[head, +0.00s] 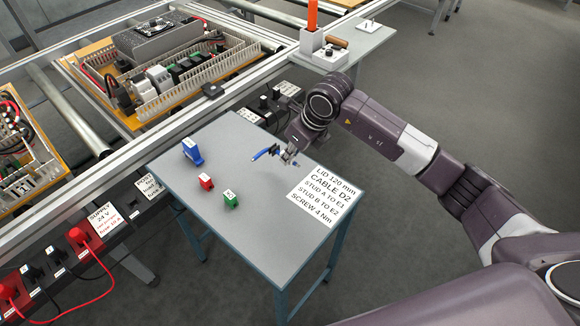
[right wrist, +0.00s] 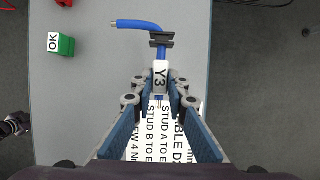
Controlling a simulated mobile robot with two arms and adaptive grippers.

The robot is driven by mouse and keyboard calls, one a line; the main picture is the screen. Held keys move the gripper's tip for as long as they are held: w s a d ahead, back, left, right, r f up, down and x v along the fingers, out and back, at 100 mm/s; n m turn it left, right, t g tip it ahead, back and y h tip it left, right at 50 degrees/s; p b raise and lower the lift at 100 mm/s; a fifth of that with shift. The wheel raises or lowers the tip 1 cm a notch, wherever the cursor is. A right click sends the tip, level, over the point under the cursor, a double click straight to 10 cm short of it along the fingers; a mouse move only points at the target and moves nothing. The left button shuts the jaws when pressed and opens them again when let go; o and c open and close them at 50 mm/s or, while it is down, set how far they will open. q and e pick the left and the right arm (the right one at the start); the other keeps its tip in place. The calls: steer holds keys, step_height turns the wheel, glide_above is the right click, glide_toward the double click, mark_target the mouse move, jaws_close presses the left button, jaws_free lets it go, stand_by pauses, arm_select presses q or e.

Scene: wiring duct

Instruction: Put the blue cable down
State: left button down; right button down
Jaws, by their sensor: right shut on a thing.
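The blue cable (head: 265,153) is a short, bent piece with a dark clip and a white tag marked Y3. My right gripper (head: 289,160) is shut on it near the tag. In the right wrist view, the cable (right wrist: 138,24) extends past the fingertips (right wrist: 160,92) and curves left. It is over the grey table (head: 262,240); whether it touches the top is not clear.
A blue block (head: 192,151), a red block (head: 206,182) and a green block (head: 231,199) stand on the table. A printed sheet (head: 322,200) lies at its right. The table's front is bare. Wiring panels (head: 160,75) are behind.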

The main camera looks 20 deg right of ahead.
step_height(320, 180, down, 6)
steer(key=shift+r, duration=0.1)
stand_by(0.4)
steer(key=shift+f, duration=0.25)
steer(key=c, duration=1.9)
jaws_free()
steer(key=shift+r, duration=0.25)
steer(key=b+v, duration=0.1)
steer(key=v, duration=1.1)
